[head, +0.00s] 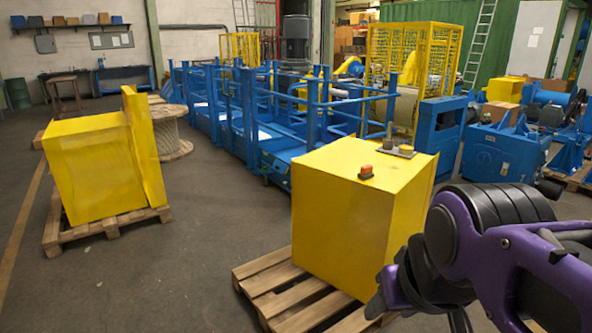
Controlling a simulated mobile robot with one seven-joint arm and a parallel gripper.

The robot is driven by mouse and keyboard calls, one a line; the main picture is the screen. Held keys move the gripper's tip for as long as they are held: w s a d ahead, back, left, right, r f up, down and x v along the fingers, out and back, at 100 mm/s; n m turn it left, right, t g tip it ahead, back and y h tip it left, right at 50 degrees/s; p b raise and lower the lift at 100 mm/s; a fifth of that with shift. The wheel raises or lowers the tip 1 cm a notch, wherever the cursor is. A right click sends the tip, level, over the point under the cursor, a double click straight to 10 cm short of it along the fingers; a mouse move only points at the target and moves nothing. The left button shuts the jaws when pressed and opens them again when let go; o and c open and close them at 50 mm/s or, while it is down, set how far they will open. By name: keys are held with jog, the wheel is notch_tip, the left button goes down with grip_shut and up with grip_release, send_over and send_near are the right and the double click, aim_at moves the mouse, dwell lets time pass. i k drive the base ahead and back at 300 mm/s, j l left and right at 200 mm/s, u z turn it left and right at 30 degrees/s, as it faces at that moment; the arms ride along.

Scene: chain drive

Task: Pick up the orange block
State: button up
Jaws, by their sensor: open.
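The orange block (366,170) is small and sits on top of the near yellow box (340,205), with a dark part at its base. My gripper (418,308) is at the lower right, at the end of my purple and black arm. It appears in front of the box's right side, lower in the picture than the block and apart from it. Its jaws are open, with nothing seen between them. The lower part of the gripper is cut off by the picture's bottom edge.
Small grey and yellowish items (404,150) stand behind the block on the same box. The box rests on a wooden pallet (275,285). Another yellow box (95,170) stands on a pallet at left. Blue machinery (290,155) fills the back. Floor (190,270) between the pallets is clear.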

aim_at(365, 173)
jog(key=i+l+u, duration=0.3)
jog(key=l+u, duration=0.3)
jog(key=i+l+u, duration=0.1)
jog(key=l, duration=0.15)
jog(key=i+l+u, duration=0.1)
jog(key=l, duration=0.2)
jog(key=i+l+u, duration=0.1)
jog(key=l, duration=0.2)
jog(key=i+l, duration=0.1)
jog(key=l, duration=0.3)
jog(key=i+l+u, duration=0.1)
jog(key=l, duration=0.3)
jog(key=i+l, duration=0.1)
jog(key=l, duration=0.3)
jog(key=i+l+u, duration=0.1)
jog(key=l, duration=0.3)
